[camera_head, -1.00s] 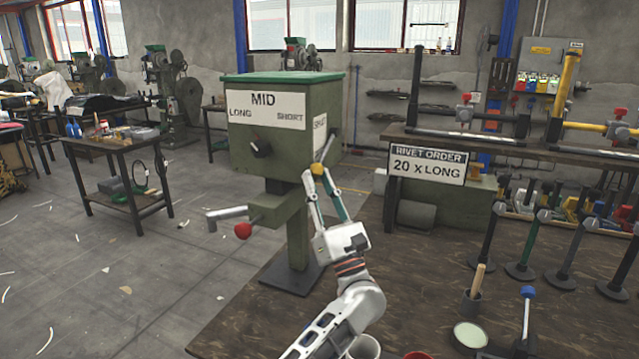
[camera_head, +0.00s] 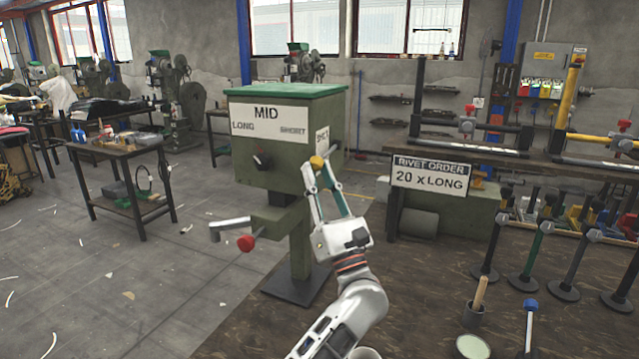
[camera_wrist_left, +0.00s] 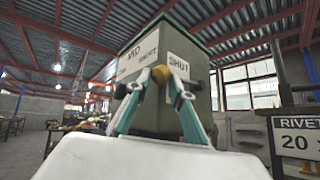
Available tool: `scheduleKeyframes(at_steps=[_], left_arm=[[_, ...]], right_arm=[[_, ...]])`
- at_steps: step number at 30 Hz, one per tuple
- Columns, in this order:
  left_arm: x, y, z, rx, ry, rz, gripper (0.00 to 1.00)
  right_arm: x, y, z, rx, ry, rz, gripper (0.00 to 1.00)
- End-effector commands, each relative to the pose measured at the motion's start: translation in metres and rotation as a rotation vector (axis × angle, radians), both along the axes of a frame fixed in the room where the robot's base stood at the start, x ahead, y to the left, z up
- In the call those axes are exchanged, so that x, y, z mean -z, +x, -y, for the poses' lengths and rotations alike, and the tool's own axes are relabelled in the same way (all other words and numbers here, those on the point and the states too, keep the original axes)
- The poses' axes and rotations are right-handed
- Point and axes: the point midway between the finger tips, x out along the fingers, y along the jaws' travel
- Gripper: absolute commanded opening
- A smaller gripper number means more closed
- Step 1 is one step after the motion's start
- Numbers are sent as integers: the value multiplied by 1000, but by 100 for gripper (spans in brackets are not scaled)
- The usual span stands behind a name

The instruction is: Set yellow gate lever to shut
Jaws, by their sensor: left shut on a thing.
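The green press box (camera_head: 265,178) carries a side plate reading SHUT (camera_head: 322,136), which also shows in the wrist view (camera_wrist_left: 178,64). The yellow gate lever knob (camera_head: 317,161) sits at the box's right side, a little below that plate. In the left wrist view the knob (camera_wrist_left: 160,73) is between my fingertips. My left gripper (camera_head: 319,166) comes from below and is shut on the knob; the fingers partly hide the lever's arm. My right gripper is not in view.
The box front reads MID, LONG and SHORT, with a black dial (camera_head: 263,161). A red ball handle (camera_head: 246,243) sticks out below it. The RIVET ORDER sign (camera_head: 430,175) reads 20 x LONG. Several stands (camera_head: 530,248) fill the right. Open floor lies left.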

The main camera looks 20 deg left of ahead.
Motion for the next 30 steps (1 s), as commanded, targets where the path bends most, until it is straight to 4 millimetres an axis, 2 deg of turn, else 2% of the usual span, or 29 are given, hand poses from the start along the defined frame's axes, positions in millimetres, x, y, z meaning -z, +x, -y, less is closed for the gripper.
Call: scheduleKeyframes(at_steps=[1,8,25,26,27,30], left_arm=[[-11,-4,3,1,6,14,0],[-23,-7,2,0,3,17,0],[-28,-7,1,-1,1,19,0],[-27,-7,1,-1,0,18,29],[-27,-7,1,-1,0,18,38],[-26,-6,0,-1,0,15,38]], right_arm=[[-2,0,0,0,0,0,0],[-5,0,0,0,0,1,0],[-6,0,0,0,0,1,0],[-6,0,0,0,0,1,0],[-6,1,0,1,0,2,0],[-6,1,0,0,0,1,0]])
